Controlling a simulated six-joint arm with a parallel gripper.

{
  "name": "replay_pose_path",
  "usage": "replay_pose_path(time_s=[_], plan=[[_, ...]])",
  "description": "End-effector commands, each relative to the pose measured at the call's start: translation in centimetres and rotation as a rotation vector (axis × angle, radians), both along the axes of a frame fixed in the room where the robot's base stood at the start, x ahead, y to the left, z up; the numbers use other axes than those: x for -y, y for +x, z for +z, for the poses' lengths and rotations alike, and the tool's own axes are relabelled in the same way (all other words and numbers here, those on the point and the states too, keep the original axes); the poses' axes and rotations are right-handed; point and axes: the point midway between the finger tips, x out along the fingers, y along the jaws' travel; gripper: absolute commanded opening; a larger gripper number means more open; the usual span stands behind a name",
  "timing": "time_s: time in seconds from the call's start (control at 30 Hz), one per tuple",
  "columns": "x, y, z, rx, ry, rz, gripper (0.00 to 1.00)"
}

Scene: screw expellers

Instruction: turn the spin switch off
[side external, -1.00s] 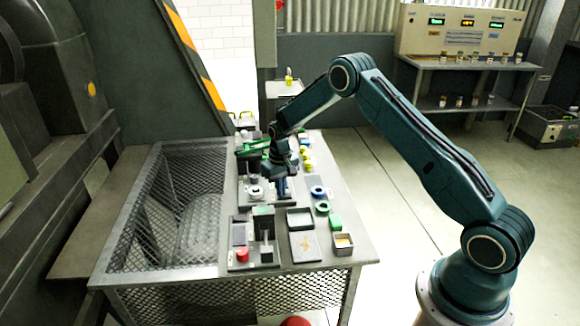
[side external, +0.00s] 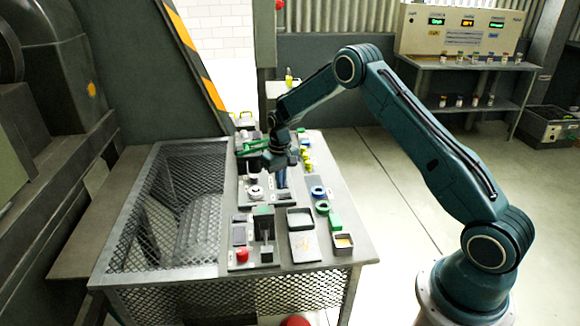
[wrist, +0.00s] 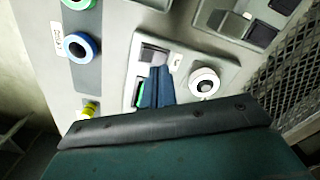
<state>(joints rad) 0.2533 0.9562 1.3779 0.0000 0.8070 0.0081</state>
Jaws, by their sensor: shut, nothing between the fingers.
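My gripper (wrist: 156,85) is shut and empty, with its blue fingers together. It points down at a grey switch panel, and also shows in the side view (side external: 282,180). In the wrist view the fingertips overlap a rocker-like switch (wrist: 152,54) with a pale frame; a green part (wrist: 140,92) shows beside the fingers. This looks like the spin switch, but no readable label confirms it. The fingers hide part of it, and I cannot tell whether they touch it or which way it is set. A white round knob (wrist: 204,82) sits just right of the fingers.
The table (side external: 322,252) carries several controls around the panel. A blue ring button (wrist: 80,46) lies to the left in the wrist view. A red button (side external: 242,255) and black lever (side external: 264,230) stand nearer the front. A mesh-covered opening (side external: 170,205) is at left.

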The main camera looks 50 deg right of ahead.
Motion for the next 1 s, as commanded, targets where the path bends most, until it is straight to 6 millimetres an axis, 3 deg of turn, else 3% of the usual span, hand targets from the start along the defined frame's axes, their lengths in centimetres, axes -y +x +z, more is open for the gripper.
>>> replay_pose_path(time_s=[0.6, 1.0], plan=[[0.0, 0.0, 3.4, 0.001, 0.0, 0.0, 0.0], [0.0, 0.0, 3.6, 0.0, 0.0, 0.0, 0.0]])
